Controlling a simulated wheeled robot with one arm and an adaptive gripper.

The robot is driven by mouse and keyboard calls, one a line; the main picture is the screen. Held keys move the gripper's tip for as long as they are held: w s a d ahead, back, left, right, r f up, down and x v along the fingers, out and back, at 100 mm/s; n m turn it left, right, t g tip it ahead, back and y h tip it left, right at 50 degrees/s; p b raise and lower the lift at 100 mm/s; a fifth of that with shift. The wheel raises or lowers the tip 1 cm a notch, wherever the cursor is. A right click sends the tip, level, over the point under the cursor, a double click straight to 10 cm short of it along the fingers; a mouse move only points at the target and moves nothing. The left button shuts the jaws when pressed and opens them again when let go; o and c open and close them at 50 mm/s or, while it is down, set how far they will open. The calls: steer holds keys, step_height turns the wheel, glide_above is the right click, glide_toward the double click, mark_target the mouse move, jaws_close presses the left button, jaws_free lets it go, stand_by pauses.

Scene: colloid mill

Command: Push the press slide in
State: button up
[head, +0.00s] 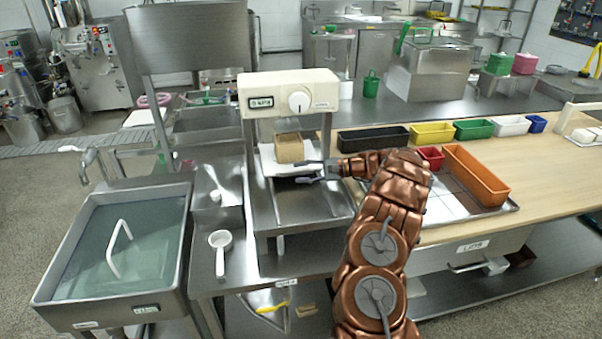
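The press has a cream head (288,95) with a display and a round knob, on a metal frame. Under the head, the press slide appears as a white plate (268,162) above the metal bed (300,203). A tan block (289,147) sits on the plate. My copper arm reaches in from the right. My gripper (298,172) is at the plate's front right edge, with its dark fingers apart and pointing left. Nothing shows between the fingers. I cannot tell whether they touch the plate. The plate's right part is partly hidden behind the gripper.
A white scoop (221,250) lies on the steel counter beside the press.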

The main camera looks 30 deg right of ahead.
steer(key=v, duration=1.1)
steer(key=shift+d+f, duration=0.15)
steer(key=a+r+n+g+y, duration=0.1)
steer(key=a+r+n+g, duration=0.1)
steer(key=a+r, duration=0.5)
steer(key=a+r+n+g+y, duration=0.1)
steer(key=a+r+g, duration=0.15)
steer(key=a, duration=0.85)
steer(key=s+a+r+n+g+h+p, duration=0.1)
steer(key=s+a+r+n+g+h, duration=0.15)
steer(key=s+a, duration=0.7)
steer(key=s+a+r+n+g+h+p, duration=0.1)
steer(key=s+a+r+n+g+h, duration=0.2)
steer(key=s+a, duration=0.65)
steer(key=s+d+f+n+h, duration=0.1)
steer(key=s+f+n+h, duration=0.1)
steer(key=s, duration=1)
steer(key=s+d+f+n+g+h+p, duration=0.1)
steer(key=s+h, duration=0.5)
steer(key=s, duration=0.7)
step_height(320, 180, down, 3)
steer(key=shift+d+r+n+h, duration=0.1)
steer(key=shift+d+n+h, duration=0.35)
steer(key=shift+n, duration=0.7)
